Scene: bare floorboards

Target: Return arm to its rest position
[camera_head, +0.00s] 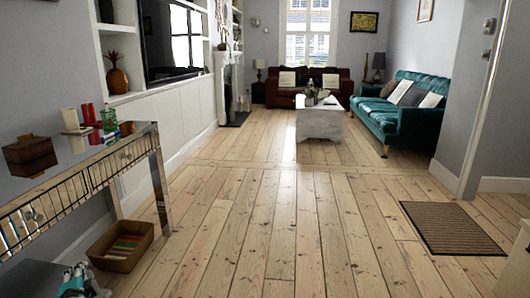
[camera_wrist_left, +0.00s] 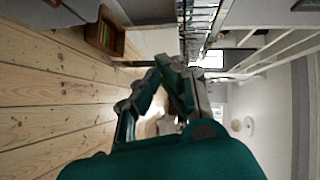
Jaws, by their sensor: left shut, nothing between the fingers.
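My left gripper (camera_head: 76,272) shows at the bottom left edge of the head view, low beside the mirrored console table (camera_head: 110,160). Only its teal and grey fingers and a bit of white arm show there. In the left wrist view the fingers (camera_wrist_left: 165,65) come together at their tips, with nothing held between them. The rest of the left arm is out of the frame. My right gripper is not in view.
A brown basket (camera_head: 103,252) with colourful books stands on the floor, close to my left gripper. The table holds a wooden box (camera_head: 29,158) and red candles (camera_head: 87,114). A doormat (camera_head: 452,230) lies at right. The middle floorboards (camera_head: 290,225) are clear.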

